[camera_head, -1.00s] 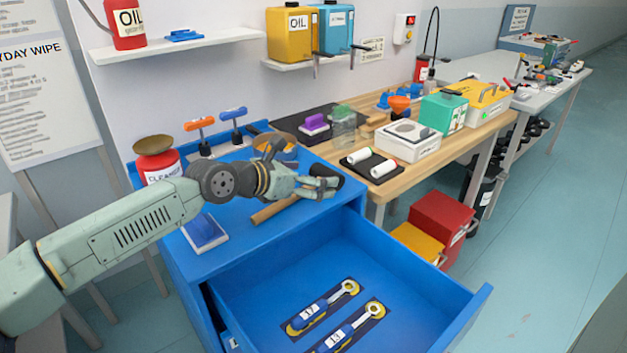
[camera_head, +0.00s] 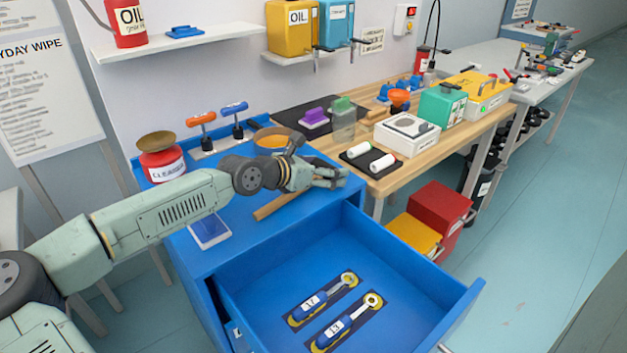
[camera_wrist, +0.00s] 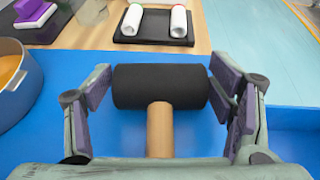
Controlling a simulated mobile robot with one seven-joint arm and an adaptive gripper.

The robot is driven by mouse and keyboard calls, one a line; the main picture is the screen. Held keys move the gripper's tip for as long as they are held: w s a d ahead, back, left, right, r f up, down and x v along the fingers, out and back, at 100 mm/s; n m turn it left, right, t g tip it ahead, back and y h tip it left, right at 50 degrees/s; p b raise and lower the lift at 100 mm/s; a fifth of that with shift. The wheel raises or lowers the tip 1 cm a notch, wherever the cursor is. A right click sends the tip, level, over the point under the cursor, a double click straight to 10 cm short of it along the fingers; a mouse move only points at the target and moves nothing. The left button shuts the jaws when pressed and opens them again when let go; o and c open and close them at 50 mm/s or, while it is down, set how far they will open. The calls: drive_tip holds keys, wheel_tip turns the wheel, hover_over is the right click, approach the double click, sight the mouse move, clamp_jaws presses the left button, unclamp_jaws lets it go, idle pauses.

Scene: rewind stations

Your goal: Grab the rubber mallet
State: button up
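The rubber mallet has a black cylindrical head (camera_wrist: 160,86) and a wooden handle (camera_wrist: 159,130); it lies on the blue cabinet top. In the head view its handle (camera_head: 275,206) shows, while the head is mostly hidden by my gripper (camera_head: 335,177). In the wrist view my gripper (camera_wrist: 163,100) is open, with one finger at each end of the black head. The purple pads are close to the head's ends. A slim gap shows on the left, and I cannot tell whether the right pad touches.
Below the top, an open blue drawer (camera_head: 420,255) holds two blue-handled wrenches (camera_head: 328,300). An orange-filled pan (camera_wrist: 12,75) stands left of the mallet. A black tray with white rolls (camera_wrist: 155,38) lies beyond on the wooden bench. A red cleaner can (camera_head: 163,165) stands at the back left.

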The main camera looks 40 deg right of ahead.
drive_tip(key=c, duration=1)
drive_tip(key=shift+r, duration=0.15)
